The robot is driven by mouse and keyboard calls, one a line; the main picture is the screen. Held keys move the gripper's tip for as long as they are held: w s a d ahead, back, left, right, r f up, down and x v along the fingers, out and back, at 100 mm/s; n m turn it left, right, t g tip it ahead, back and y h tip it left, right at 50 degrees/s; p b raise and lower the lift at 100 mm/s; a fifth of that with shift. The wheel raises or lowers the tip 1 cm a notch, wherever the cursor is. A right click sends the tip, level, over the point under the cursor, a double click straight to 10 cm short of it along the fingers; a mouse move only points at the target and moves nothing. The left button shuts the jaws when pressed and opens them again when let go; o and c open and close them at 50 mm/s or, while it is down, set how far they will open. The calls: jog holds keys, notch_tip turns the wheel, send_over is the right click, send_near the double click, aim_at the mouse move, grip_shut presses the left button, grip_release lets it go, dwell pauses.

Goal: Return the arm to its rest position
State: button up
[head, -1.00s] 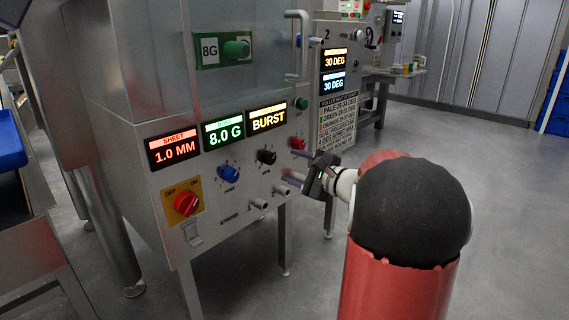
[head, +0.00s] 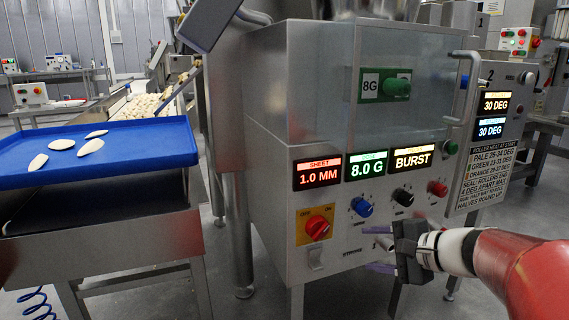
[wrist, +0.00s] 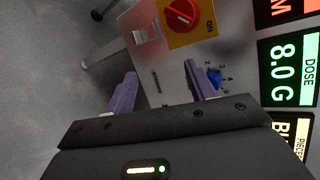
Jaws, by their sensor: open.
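My gripper (head: 378,250) is in front of the lower right of the machine's control panel in the head view, and my red arm (head: 515,270) reaches in from the right. In the wrist view my gripper (wrist: 158,92) shows its two purple fingers spread apart with nothing between them. The panel (head: 285,225) has a red rotary switch (head: 317,228) on a yellow plate, a blue knob (head: 362,207), a black knob (head: 403,197) and a red button (head: 437,188). Its displays read 1.0 MM, 8.0 G and BURST. I cannot tell whether the fingers touch anything.
A blue tray (head: 100,165) with several pale pasta pieces lies on a steel stand at the left. A conveyor (head: 150,103) with many pieces runs behind it. A second machine with 30 DEG displays (head: 492,103) stands at the right. A vertical handle (head: 466,90) sticks out from the guard.

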jog(key=s+a+f+n+g+h, duration=0.35)
jog(key=s+a+n, duration=0.35)
jog(key=s, duration=0.6)
jog(key=s+d+f+n+h, duration=0.3)
jog(key=s+n+h, duration=0.25)
jog(key=s, duration=0.25)
notch_tip(320, 180, up, 13)
jog(key=p, duration=1.3)
jog(key=shift+w+r+y, duration=0.2)
jog(key=shift+w+y, duration=0.05)
jog(key=shift+y, duration=0.15)
jog(key=shift+a+n+g, duration=0.1)
jog(key=shift+n+g, duration=0.15)
